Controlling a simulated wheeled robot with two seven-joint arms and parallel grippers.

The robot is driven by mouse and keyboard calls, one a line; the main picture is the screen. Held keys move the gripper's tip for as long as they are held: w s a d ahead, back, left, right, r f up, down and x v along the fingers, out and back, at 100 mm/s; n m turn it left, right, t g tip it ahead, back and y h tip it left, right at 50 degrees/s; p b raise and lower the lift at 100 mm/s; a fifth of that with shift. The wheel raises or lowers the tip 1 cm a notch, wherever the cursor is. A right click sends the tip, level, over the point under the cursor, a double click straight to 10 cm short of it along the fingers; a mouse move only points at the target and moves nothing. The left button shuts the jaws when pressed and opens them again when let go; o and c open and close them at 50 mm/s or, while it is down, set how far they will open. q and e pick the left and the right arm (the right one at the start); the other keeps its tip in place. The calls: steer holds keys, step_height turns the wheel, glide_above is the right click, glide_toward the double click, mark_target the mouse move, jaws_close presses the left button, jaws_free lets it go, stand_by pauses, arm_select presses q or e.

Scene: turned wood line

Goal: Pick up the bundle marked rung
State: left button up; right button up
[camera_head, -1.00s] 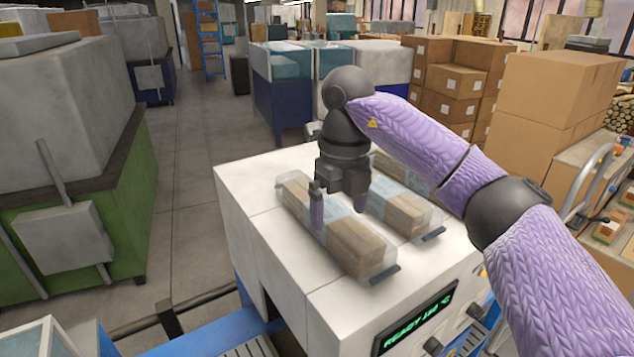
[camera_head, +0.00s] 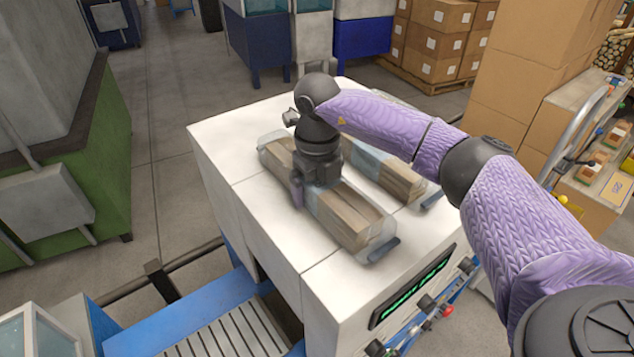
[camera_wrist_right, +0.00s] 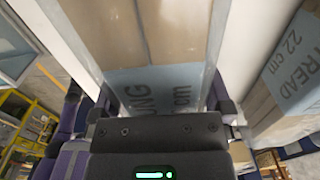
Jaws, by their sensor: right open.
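The bundle marked rung (camera_head: 347,217) is a long wrapped pack of pale wood lying on the white machine top. In the right wrist view its blue label (camera_wrist_right: 165,82) shows "UNG" and "cm", with the rest hidden by my gripper. My right gripper (camera_head: 316,188) is low over the middle of this bundle, pointing down. It is open, with one finger at each side of the pack in the wrist view; I cannot tell whether they touch it. A second bundle (camera_head: 390,178), marked "TREAD 22 cm" in the wrist view (camera_wrist_right: 292,72), lies beside it on the right. My left gripper is out of view.
The white machine top (camera_head: 238,150) is clear left of the bundles. A lit display (camera_head: 412,287) and knobs are on its front. A blue-framed slatted conveyor (camera_head: 230,335) is at the lower left. Stacked cardboard boxes (camera_head: 530,90) and a trolley stand at the right.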

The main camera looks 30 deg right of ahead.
jaws_close()
stand_by(0.3)
